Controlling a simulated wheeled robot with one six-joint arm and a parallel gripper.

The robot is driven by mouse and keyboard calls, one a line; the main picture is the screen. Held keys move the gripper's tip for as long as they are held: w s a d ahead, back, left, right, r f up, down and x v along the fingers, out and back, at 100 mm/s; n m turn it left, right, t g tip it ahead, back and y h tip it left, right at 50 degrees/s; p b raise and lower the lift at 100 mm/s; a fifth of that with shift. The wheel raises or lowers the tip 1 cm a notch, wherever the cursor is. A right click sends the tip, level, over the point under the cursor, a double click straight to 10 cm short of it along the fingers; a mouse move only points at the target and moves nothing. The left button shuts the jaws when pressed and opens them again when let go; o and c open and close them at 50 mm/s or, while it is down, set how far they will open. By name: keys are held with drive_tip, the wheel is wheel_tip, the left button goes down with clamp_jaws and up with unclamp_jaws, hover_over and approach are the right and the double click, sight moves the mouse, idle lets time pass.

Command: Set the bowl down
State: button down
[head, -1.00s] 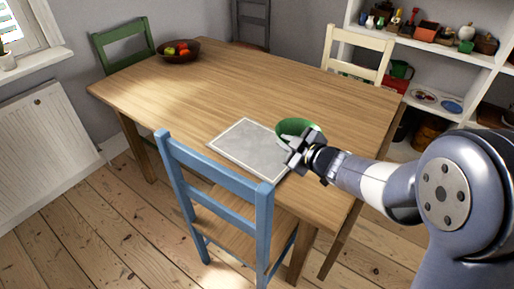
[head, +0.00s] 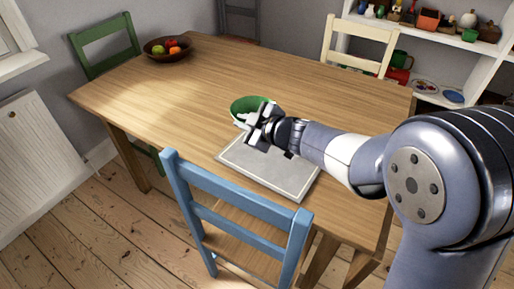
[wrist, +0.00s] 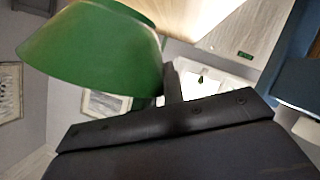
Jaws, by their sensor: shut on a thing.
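A green bowl (head: 246,104) is at the end of my arm, near the back left corner of a grey placemat (head: 262,176) with a pale border. The bowl also fills the upper left of the wrist view (wrist: 95,48). My gripper (head: 259,119) is shut on the near side of the bowl. The gripper hides part of the bowl, and I cannot tell whether the bowl's base touches the wooden table (head: 200,95) or is just above it. The placemat has nothing on it that I can see, though my arm covers its back right part.
A dark bowl of fruit (head: 168,48) stands at the table's far left corner. A blue chair (head: 235,218) is at the near edge, a green chair (head: 105,47) at the left, a cream chair (head: 358,45) behind. The tabletop's middle is clear.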

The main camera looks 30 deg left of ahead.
wheel_tip(320, 180, down, 10)
drive_tip(key=b, duration=0.4)
drive_tip(key=shift+r, duration=0.25)
drive_tip(key=c, duration=1.5)
unclamp_jaws()
drive_tip(key=shift+d, duration=0.1)
drive_tip(key=p+v, duration=0.2)
drive_tip(key=v, duration=1)
